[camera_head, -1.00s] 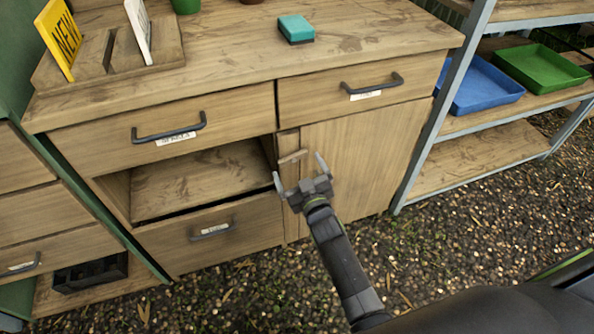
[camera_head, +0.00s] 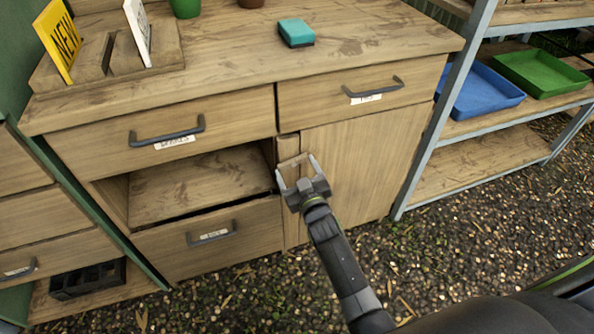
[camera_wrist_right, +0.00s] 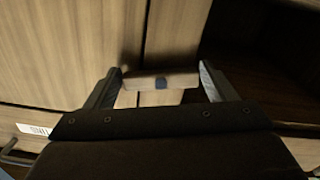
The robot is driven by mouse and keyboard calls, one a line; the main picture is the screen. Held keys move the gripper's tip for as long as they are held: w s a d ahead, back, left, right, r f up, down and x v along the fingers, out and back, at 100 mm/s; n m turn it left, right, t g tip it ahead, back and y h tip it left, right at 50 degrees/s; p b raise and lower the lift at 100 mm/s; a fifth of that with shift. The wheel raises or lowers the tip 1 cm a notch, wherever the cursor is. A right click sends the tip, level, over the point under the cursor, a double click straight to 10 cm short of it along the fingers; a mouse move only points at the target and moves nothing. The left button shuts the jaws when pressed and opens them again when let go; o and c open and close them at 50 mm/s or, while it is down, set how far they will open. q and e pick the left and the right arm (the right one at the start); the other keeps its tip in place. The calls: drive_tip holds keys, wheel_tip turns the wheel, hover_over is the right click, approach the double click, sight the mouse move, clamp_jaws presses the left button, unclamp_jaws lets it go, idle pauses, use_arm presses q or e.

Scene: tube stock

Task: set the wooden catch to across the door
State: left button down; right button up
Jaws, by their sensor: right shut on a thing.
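The wooden catch (camera_head: 293,161) is a small pale bar on the post beside the cabinet door (camera_head: 355,165). In the right wrist view the catch (camera_wrist_right: 178,81) lies level, with a dark blue spot near its middle, and one end appears to overlap the edge of the shut door (camera_wrist_right: 70,60). My right gripper (camera_head: 294,168) is at the catch, with one finger at each end of it, and is shut on it. The fingers partly hide the catch's ends in the head view. My left gripper is not in view.
An open compartment (camera_head: 200,183) is left of the post. Drawers with dark handles sit above and below it. The worktop holds a teal block (camera_head: 296,31) and a sign holder (camera_head: 108,62). A metal shelf with blue (camera_head: 485,92) and green (camera_head: 543,72) trays stands right.

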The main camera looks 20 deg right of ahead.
drive_tip(key=shift+a+m, duration=0.1)
drive_tip(key=shift+m, duration=1.5)
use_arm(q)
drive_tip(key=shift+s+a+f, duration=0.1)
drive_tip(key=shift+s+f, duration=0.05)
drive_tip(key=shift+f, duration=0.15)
use_arm(e)
drive_tip(key=o, duration=1)
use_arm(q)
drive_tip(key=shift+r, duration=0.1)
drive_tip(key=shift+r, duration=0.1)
